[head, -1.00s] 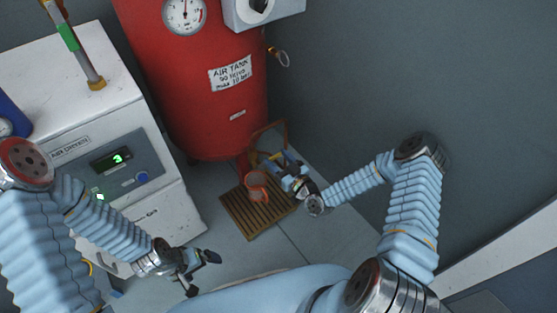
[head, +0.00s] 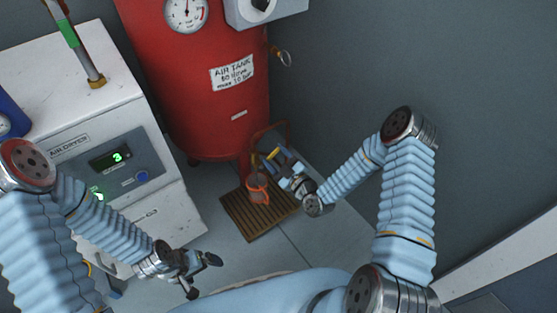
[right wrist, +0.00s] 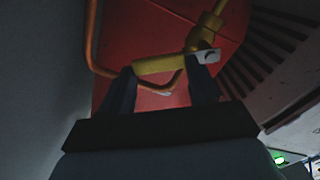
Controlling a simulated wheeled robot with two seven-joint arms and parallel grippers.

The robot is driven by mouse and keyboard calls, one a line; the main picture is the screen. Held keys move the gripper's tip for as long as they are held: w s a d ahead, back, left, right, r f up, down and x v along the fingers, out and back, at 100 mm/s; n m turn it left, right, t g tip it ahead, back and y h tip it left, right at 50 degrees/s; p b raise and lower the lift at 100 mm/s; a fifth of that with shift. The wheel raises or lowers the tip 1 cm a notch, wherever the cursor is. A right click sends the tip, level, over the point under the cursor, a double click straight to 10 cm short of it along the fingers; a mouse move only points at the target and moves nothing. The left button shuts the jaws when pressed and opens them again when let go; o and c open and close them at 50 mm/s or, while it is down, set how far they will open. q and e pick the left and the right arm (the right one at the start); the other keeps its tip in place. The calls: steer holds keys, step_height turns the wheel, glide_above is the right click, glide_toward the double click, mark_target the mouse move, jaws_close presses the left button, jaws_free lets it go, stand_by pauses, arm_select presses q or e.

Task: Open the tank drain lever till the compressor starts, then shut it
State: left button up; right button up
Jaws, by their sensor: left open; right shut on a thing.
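The red air tank (head: 215,100) stands at the back, with a round gauge (head: 186,13) on its front. The yellow drain lever (head: 273,154) is low at the tank's underside, and it crosses between my fingertips in the right wrist view (right wrist: 155,66). My right gripper (head: 277,161) is shut on the lever; the fingers hide part of it in the head view. My left gripper (head: 212,271) is open and empty, low in front of the dryer, away from the tank. The lever's exact angle is hard to read.
A bent copper-coloured pipe (right wrist: 92,40) runs close to my right fingers. The white air dryer (head: 175,190), its display showing 3, stands to the left. Wall is at right.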

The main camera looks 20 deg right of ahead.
steer(key=shift+s+a+r+n+b, duration=0.25)
steer(key=shift+a+n+b, duration=0.35)
steer(key=shift+n+b, duration=0.85)
steer(key=shift+s+a+r+n+b, duration=0.3)
steer(key=shift+a+n+b, duration=0.35)
steer(key=shift+n+b, duration=0.7)
steer(key=shift+s+a+r+n+b, duration=0.25)
steer(key=shift+a+n+b, duration=0.35)
steer(key=shift+n+b, duration=0.85)
steer(key=shift+n+p, duration=0.4)
steer(key=shift+n, duration=0.05)
steer(key=o, duration=1.5)
steer(key=shift+r, duration=0.1)
